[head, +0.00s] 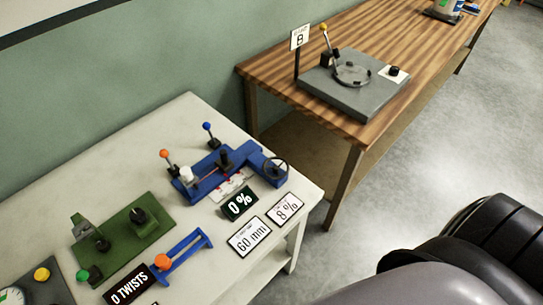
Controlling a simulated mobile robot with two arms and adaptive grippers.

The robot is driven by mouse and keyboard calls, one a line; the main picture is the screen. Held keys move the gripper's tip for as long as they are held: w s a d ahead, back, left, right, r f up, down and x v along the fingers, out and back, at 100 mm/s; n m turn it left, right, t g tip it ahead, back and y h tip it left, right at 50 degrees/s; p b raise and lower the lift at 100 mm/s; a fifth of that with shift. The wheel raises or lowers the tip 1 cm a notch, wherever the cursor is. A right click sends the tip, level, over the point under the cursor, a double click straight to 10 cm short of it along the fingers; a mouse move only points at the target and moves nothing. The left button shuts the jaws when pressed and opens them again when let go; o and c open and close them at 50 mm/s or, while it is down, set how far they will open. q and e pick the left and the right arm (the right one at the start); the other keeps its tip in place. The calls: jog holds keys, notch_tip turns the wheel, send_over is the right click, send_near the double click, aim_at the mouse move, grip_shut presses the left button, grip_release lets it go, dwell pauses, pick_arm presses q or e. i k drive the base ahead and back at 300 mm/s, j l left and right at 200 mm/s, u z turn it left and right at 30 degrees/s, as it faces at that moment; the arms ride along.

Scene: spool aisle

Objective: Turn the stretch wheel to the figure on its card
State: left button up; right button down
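The stretch wheel (276,167) is a dark handwheel at the right end of the blue machine (213,184), on the near pale table. A white card (286,208) reading "8 %" lies in front of the wheel. A dark display plate (239,203) reads "0 %". A second white card (249,237) reads "60 mm". The blue machine carries an orange-knobbed lever (165,155) and a blue-knobbed lever (207,127). Neither of my grippers shows in the head view, and nothing touches the wheel.
A green machine (125,231) and a plate (128,285) reading "0 TWISTS" are on the left. An orange knob sits on a blue slide (184,255). A wooden table (270,68) at the back holds a grey device (350,85). Grey floor (440,150) lies open on the right.

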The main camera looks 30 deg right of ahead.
aim_at(276, 169)
jog(key=z, duration=1)
jog(key=i+l+u, duration=0.1)
jog(key=l+u, duration=0.3)
jog(key=i+l+u, duration=0.1)
jog(key=u, duration=0.3)
jog(key=l, duration=0.1)
